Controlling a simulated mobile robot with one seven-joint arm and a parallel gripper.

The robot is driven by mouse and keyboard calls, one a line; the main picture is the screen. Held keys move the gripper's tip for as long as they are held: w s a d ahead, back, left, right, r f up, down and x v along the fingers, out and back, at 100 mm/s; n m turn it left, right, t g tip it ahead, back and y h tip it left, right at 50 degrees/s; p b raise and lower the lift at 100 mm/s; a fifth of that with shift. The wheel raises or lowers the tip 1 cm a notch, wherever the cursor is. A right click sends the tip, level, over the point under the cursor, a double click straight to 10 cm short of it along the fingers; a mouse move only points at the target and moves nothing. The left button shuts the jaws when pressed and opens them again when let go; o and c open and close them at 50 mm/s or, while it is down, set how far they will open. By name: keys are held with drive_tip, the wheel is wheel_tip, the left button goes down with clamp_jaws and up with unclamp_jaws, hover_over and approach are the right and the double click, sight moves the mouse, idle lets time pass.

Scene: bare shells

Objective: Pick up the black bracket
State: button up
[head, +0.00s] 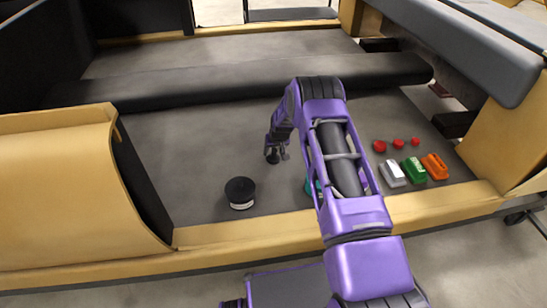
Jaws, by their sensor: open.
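My gripper (278,155) hangs at the end of my purple arm over the grey floor of the bed, near the middle of the head view. It points down, and its fingers are small and dark in this view. I see no thing held in it. I cannot pick out a black bracket for certain. A dark shape at the fingertips blends with the gripper, and I cannot tell whether it is a separate thing. A round black-topped container with a pale lower band (240,192) stands to the left of the gripper and nearer to me.
A teal thing (309,187) is partly hidden behind my arm. To the right are three small red things (398,143), a white-grey piece (392,174), a green piece (413,169) and an orange piece (434,166). A dark padded bar (220,82) crosses behind; tan rims (235,232) edge the front.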

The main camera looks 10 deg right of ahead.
drive_tip(key=shift+w+f, duration=0.2)
drive_tip(key=shift+f, duration=0.25)
clamp_jaws()
drive_tip(key=shift+r, duration=0.1)
